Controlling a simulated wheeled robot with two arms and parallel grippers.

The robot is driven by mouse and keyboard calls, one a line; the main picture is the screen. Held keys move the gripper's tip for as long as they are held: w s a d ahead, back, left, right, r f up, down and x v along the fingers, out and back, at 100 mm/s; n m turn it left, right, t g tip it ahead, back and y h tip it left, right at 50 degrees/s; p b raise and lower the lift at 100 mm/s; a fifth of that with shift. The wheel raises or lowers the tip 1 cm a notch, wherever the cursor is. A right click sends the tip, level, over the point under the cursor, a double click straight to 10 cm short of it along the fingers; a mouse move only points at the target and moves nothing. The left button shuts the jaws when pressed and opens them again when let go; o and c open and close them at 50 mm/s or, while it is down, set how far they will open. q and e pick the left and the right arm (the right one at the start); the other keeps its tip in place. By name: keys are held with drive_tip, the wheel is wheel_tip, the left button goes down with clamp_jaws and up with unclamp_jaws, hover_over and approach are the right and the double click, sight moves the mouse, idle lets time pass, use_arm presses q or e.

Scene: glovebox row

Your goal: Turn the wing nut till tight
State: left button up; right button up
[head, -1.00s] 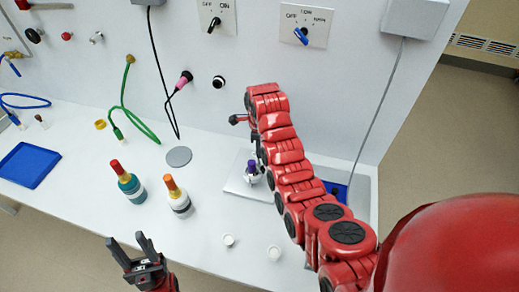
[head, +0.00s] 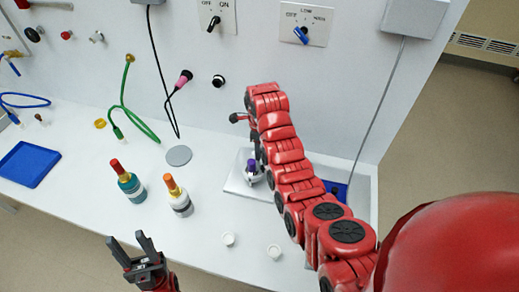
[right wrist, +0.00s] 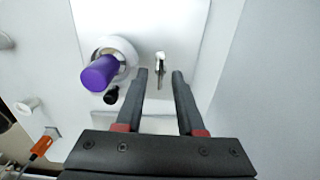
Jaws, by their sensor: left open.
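In the right wrist view, a small pale metal piece (right wrist: 160,60), seemingly the wing nut, stands by the white panel. My right gripper (right wrist: 159,74) is open, its two dark fingers apart, with this piece in line with the gap. I see no clear contact; depth is hard to tell. My left gripper (head: 128,246) is open and empty at the lower left, in front of the bench.
A purple-topped vessel (right wrist: 99,73) is close left of my right fingers; it also shows in the head view (head: 252,167). Two bottles (head: 129,183) (head: 178,197) and two small white cups (head: 229,239) (head: 273,252) stand on the bench. A blue tray (head: 28,164) lies far left.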

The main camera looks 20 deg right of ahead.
wheel_tip(320, 180, up, 17)
drive_tip(key=p, duration=1.1)
drive_tip(key=shift+r+p, duration=0.2)
drive_tip(key=shift+p, duration=0.2)
